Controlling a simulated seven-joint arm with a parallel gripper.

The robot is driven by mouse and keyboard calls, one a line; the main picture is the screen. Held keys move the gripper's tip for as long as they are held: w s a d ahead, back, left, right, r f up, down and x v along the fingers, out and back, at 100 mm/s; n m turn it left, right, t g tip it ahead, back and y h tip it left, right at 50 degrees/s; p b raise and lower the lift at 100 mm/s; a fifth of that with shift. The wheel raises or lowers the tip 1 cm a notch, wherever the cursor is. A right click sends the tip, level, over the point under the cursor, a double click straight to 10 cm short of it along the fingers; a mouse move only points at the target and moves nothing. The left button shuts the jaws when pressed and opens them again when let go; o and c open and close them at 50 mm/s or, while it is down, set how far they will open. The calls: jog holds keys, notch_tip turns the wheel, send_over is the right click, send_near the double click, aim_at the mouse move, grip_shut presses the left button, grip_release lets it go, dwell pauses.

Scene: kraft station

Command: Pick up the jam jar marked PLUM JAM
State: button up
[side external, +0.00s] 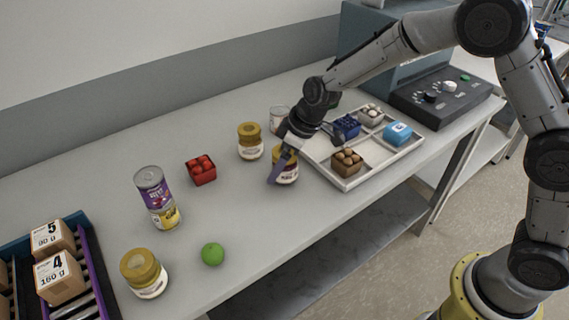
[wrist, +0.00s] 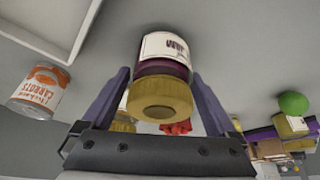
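A jam jar (side external: 287,176) with a yellow lid, dark purple contents and a white label stands on the table beside the tray. In the wrist view the jar (wrist: 163,68) lies between my fingers, lid towards the camera; its label is only partly in view and I cannot read it fully. My gripper (side external: 282,163) is open around the jar; in the wrist view the gripper (wrist: 160,78) shows a narrow gap on each side. Two other yellow-lidded jars stand on the table, one further back (side external: 250,141) and one at the front left (side external: 145,274).
A white tray (side external: 349,184) with several small boxes stands right of the jar. A carrots can (wrist: 42,91) stands nearby. A red punnet (side external: 201,170), tall stacked cans (side external: 156,196), a green fruit (side external: 212,253) and a crate with numbered boxes (side external: 60,278) are left.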

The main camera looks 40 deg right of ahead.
grip_shut()
jog(key=shift+r, duration=0.1)
jog(key=shift+r, duration=0.15)
